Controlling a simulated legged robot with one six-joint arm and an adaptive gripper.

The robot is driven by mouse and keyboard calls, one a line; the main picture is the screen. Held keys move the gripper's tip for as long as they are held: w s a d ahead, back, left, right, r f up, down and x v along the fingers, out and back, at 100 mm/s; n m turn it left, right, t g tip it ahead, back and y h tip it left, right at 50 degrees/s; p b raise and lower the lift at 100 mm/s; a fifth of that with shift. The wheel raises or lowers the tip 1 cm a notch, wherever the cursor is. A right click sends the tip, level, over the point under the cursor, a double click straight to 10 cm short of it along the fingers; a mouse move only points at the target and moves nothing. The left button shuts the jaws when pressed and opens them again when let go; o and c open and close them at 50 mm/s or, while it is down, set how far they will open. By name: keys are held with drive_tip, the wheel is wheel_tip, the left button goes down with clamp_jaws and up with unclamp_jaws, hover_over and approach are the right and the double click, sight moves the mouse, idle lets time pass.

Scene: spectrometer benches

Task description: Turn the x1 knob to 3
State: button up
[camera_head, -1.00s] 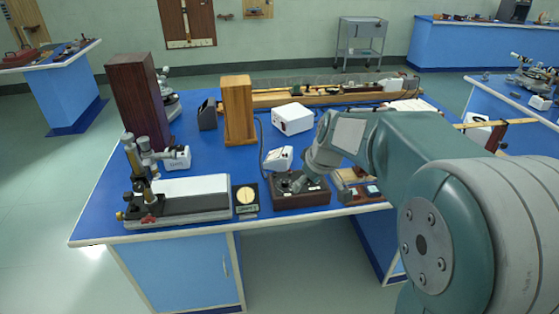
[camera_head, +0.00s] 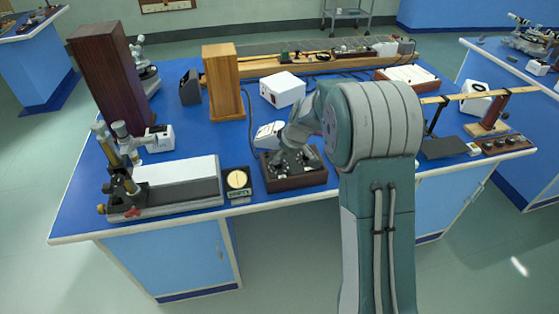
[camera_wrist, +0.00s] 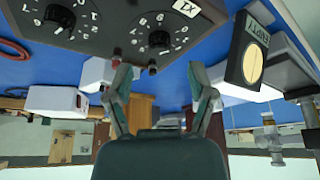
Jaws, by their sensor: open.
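A dark box with dial knobs (camera_head: 297,182) sits near the front edge of the blue bench. In the wrist view, which is upside down, a black knob (camera_wrist: 159,39) is ringed by white numbers, with a white X1 label (camera_wrist: 187,7) beside it. A second numbered knob (camera_wrist: 59,18) is to its left. My gripper (camera_wrist: 160,74) is open and empty, its two fingertips apart below the X1 knob in the picture. I see no contact with the knob. In the head view my wrist hides part of the box, and the dial settings are too small to read.
A round-faced meter (camera_head: 238,180) stands just left of the box, and also shows in the wrist view (camera_wrist: 253,62). A microscope-like instrument (camera_head: 165,185) is further left. A wooden block (camera_head: 223,80) and white boxes (camera_head: 282,89) stand behind. The floor in front is clear.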

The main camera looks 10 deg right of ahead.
sight(280, 163)
drive_tip(key=shift+x, duration=1.85)
drive_tip(key=shift+c, duration=0.4)
clamp_jaws()
